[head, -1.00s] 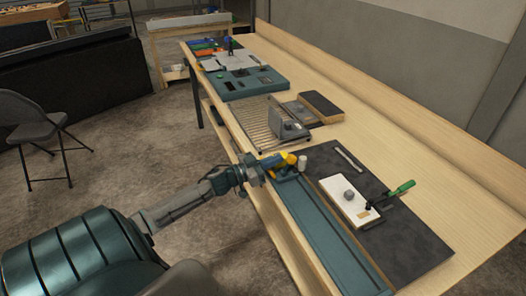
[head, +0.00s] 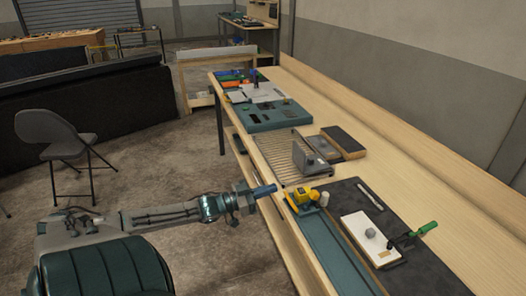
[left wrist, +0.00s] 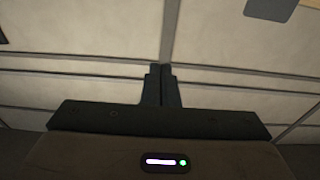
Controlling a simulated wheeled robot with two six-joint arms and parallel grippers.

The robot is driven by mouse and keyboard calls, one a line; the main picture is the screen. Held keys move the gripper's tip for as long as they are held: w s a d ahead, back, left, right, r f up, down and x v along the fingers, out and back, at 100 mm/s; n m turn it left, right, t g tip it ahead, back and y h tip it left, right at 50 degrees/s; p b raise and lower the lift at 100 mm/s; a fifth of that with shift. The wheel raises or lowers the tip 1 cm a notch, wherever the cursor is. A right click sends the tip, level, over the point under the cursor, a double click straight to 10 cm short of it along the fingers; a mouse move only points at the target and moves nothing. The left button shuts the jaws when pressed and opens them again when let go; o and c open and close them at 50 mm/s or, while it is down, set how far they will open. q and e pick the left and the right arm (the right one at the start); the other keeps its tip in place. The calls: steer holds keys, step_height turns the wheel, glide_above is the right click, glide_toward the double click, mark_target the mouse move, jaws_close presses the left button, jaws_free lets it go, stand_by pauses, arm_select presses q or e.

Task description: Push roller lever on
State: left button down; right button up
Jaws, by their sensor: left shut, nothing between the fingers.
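A yellow device (head: 303,197), which looks like the roller lever's switch, sits at the far end of a teal rail (head: 335,262) along the table's near edge. A small pale cylinder (head: 324,199) stands just right of it. I cannot tell the lever's position. My left gripper (head: 268,190) is left of the yellow device, apart from it, near the table's edge. Its fingers are shut and empty, and they also show in the left wrist view (left wrist: 162,84), pointing at a bare pale panelled surface. My right gripper is out of view.
A dark mat (head: 400,240) holds a white plate (head: 368,238) and a green-handled clamp (head: 425,229). A ribbed rack (head: 282,160) with a grey block (head: 307,157) lies beyond the yellow device. A teal tray (head: 268,115) lies farther back. Open floor is left of the table.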

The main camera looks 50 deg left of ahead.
arm_select(q)
steer(key=shift+s+a+r, duration=0.25)
steer(key=shift+s+r, duration=0.15)
steer(key=shift+s, duration=0.15)
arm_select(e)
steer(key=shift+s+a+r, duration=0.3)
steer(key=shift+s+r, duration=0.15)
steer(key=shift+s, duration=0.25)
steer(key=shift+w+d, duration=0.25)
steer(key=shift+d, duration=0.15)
